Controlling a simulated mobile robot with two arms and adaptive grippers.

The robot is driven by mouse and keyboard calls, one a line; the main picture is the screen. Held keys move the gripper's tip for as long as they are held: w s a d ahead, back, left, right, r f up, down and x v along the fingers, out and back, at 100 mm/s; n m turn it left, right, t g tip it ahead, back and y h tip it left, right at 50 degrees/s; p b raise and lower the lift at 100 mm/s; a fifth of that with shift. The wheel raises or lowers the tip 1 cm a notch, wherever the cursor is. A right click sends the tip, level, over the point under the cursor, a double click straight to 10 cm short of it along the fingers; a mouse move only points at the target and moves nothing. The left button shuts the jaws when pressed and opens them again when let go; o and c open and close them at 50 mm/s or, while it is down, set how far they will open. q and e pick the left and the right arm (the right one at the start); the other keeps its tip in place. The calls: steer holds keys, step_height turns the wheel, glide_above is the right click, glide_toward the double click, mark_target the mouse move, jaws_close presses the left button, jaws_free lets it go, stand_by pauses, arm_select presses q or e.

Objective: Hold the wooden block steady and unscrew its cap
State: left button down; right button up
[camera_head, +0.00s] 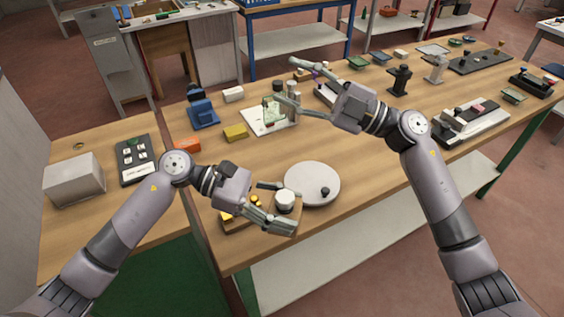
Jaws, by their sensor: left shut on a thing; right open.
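The wooden block (236,228) lies near the front edge of the table and is partly hidden by my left gripper. A white round cap (285,199) stands at its right end. My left gripper (287,209) is shut on the block, with one finger behind the cap and one in front. Finger contact with the block is partly hidden. My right gripper (284,79) is open and empty. It is well away from the block, over the far part of the table, with its fingers spread toward the left.
A white round disc (312,178) with a dark knob lies right beside the block and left gripper. Behind are a white board (260,124), a yellow block (236,132) and an orange block (187,145). A keypad panel (137,160) is left. The front-right tabletop is clear.

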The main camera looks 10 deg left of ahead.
steer(key=s+a+f+n+g+h, duration=0.1)
steer(key=s+a+n+g+h, duration=0.3)
steer(key=s, duration=0.3)
steer(key=s+a+f+n+g+h, duration=0.1)
steer(key=s+a+g+h, duration=0.4)
steer(key=s+h, duration=0.1)
steer(key=t+h, duration=0.5)
steer(key=h, duration=0.6)
glide_above(282, 196)
steer(key=shift+n, duration=0.4)
steer(key=f, duration=0.5)
steer(key=shift+s+a, duration=0.2)
steer(key=shift+a, duration=0.1)
steer(key=shift+w+d+f+n+t, duration=0.2)
steer(key=shift+d+f+n+t, duration=0.1)
steer(key=shift+f+n+t, duration=0.15)
steer(key=shift+f, duration=3.85)
